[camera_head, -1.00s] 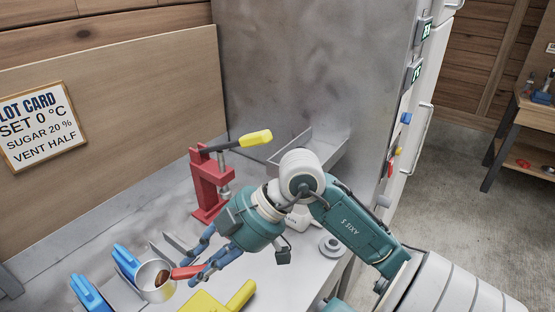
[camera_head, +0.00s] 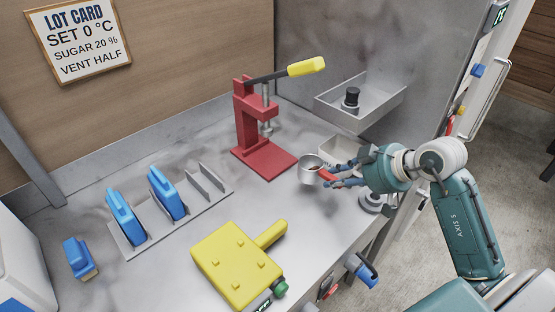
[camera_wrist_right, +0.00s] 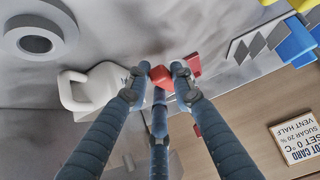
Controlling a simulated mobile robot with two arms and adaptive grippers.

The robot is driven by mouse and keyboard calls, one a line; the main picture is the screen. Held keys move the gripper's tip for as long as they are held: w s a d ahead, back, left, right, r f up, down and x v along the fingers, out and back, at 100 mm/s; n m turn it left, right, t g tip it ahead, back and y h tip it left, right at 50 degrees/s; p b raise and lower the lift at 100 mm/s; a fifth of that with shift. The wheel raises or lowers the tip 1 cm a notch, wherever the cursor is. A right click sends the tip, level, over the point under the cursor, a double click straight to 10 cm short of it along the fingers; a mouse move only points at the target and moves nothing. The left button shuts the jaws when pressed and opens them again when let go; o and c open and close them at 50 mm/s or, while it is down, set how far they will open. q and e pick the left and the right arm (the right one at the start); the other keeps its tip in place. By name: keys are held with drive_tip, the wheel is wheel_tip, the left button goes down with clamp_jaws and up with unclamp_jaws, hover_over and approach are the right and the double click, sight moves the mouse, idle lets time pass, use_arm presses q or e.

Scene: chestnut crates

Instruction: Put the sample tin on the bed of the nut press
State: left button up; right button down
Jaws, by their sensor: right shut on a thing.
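The sample tin, a small grey metal cup (camera_head: 309,172) with brown contents and a red handle, is in the head view just right of the nut press's bed. My right gripper (camera_head: 336,179) is shut on its red handle, which also shows between my fingertips in the wrist view (camera_wrist_right: 161,77). The tin's height above the bench is hard to tell. The nut press (camera_head: 246,118) is a red frame with a yellow-ended lever raised to the right. Its flat red bed (camera_head: 268,161) is bare. My left gripper is not in view.
A white tub (camera_head: 342,150) stands behind my right gripper, and a grey ring (camera_head: 372,202) lies below it. A wall tray (camera_head: 375,103) holds a black-topped item. A rack (camera_head: 190,212) with blue-handled pieces and a yellow block (camera_head: 236,262) occupy the front left.

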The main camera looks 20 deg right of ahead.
drive_tip(key=w+a+p, duration=0.1)
drive_tip(key=w+a, duration=0.1)
drive_tip(key=w, duration=0.3)
drive_tip(key=w+a+p, duration=0.1)
drive_tip(key=w, duration=0.4)
drive_tip(key=w+a+p, duration=0.1)
drive_tip(key=w+a, duration=0.1)
drive_tip(key=w, duration=0.3)
drive_tip(key=shift+a+r, duration=0.15)
drive_tip(key=shift+a, duration=0.15)
drive_tip(key=shift+w+a+p, duration=0.15)
drive_tip(key=shift+w+p, duration=0.15)
drive_tip(key=shift+w, duration=0.05)
drive_tip(key=shift+f+p, duration=0.35)
drive_tip(key=shift+f, duration=1.5)
drive_tip(key=c, duration=1.5)
unclamp_jaws()
drive_tip(key=shift+f, duration=0.15)
drive_tip(key=b+v, duration=0.1)
drive_tip(key=v, duration=1.1)
